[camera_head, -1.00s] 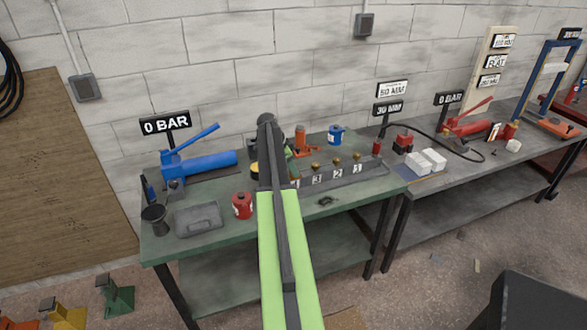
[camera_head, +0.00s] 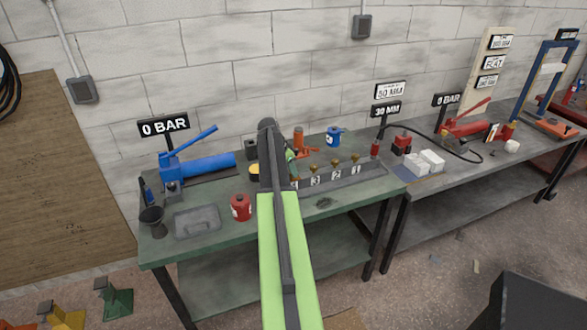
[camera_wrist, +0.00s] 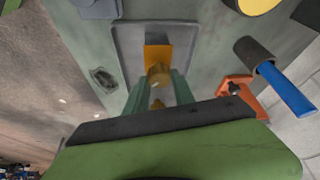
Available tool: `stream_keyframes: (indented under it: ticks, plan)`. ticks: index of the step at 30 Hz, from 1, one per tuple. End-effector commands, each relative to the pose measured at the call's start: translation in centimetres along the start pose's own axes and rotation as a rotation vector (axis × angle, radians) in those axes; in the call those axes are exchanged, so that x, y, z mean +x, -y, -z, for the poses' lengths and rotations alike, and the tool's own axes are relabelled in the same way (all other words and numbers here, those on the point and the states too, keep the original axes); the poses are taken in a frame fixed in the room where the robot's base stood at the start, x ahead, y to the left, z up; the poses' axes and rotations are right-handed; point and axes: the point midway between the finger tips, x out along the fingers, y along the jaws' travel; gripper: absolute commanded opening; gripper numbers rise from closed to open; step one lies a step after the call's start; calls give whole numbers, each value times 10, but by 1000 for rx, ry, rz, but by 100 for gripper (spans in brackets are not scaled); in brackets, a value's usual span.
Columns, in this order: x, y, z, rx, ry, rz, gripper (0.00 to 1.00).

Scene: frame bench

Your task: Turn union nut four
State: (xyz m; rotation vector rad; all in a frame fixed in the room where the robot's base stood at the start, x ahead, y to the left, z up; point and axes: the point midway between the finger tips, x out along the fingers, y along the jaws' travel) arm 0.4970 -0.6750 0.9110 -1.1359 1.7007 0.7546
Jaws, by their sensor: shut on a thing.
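A grey manifold (camera_head: 347,178) lies along the front of the green bench, with small brass union nuts on top. The number plates 3, 2 and 1 are readable. Nut three (camera_head: 315,169), nut two (camera_head: 336,163) and nut one (camera_head: 355,159) stand clear to the right. The left end of the manifold, at union nut four, is mostly hidden behind my arm in the head view. In the wrist view the green fingers of my gripper (camera_wrist: 158,82) are on either side of a brass nut (camera_wrist: 158,73), shut on it. An orange-brown block shows just beyond it.
A red can (camera_head: 241,207), a grey tray (camera_head: 197,221) and a blue pump (camera_head: 200,167) stand left of my arm. A blue can (camera_head: 334,137) stands behind the manifold.

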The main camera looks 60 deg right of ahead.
Motion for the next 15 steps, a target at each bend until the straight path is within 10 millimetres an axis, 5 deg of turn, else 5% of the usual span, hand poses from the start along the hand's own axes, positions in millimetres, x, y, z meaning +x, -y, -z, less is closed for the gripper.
stream_keyframes:
  ticks: [15]
  plan:
    - [0,-7,-3,-449,10,182,0]
